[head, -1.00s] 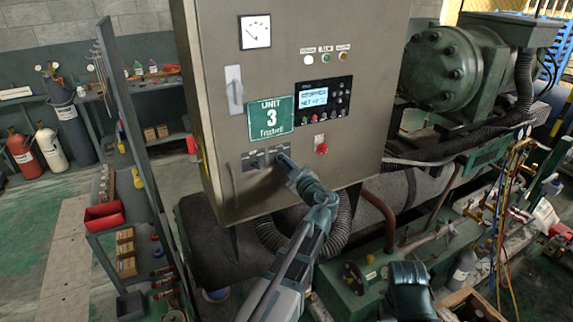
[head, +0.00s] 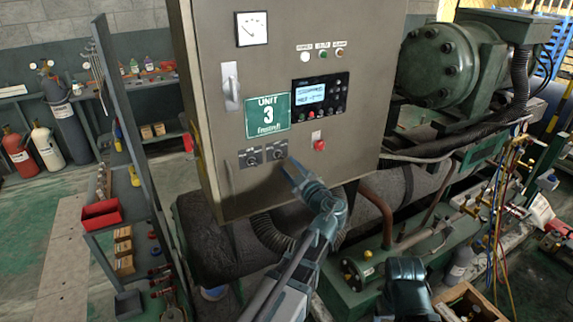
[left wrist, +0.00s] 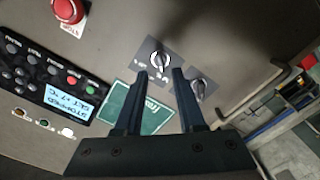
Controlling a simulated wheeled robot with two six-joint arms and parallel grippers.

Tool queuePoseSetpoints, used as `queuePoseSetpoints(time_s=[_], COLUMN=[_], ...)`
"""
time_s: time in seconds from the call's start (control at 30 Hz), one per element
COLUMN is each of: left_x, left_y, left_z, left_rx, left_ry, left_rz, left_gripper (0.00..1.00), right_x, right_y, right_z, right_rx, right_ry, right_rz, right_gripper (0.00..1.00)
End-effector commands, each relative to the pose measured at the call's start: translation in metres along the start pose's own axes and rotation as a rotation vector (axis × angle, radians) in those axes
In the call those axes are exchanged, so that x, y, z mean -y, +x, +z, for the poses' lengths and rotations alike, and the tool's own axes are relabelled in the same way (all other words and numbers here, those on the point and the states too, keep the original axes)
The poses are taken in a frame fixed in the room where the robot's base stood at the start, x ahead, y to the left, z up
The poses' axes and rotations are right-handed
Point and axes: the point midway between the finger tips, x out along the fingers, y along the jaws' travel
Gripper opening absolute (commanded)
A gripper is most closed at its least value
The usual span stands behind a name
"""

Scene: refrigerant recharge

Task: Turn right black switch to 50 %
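The right black switch (head: 278,151) is a round knob on a dark plate low on the grey cabinet door. In the left wrist view this switch (left wrist: 159,60) lies just beyond the gap between my fingertips, and its pointer is turned. The left black switch (head: 250,159) sits beside it and also shows in the left wrist view (left wrist: 199,87). My left gripper (head: 289,166) is open and empty, close in front of the right switch; in the left wrist view its fingers (left wrist: 160,72) are spread apart. They appear clear of the knob. The scale marks are too small to read.
A red stop button (head: 320,145) and a lit display panel (head: 320,96) are near the switches. A green Unit 3 sign (head: 268,116) is above them. A door handle (head: 231,86) sticks out at the left. Pipes and a green compressor (head: 440,65) stand at the right.

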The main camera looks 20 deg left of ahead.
Motion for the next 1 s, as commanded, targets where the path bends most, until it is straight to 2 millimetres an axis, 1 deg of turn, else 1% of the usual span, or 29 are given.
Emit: queuePoseSetpoints(time_s=[0.03, 0.3, 0.5, 1.0], left_x=[0.001, 0.000, 0.001, 0.000], left_y=[-0.006, -0.032, -0.044, -0.046], left_z=[-0.001, 0.000, 0.000, 0.000], left_rx=[0.001, 0.001, 0.000, 0.000], left_ry=[0.000, 0.000, 0.000, 0.001], left_rz=[0.001, 0.001, 0.000, -0.001], left_gripper=[0.39, 0.39, 0.39, 0.39], right_x=[0.000, 0.000, 0.000, 0.000], right_y=[0.000, 0.000, 0.000, 0.000], right_z=[0.000, 0.000, 0.000, 0.000], right_rx=[0.000, 0.000, 0.000, 0.000], right_ry=[0.000, 0.000, 0.000, 0.000], right_rz=[0.000, 0.000, 0.000, 0.000], right_gripper=[0.75, 0.75, 0.75, 0.75])
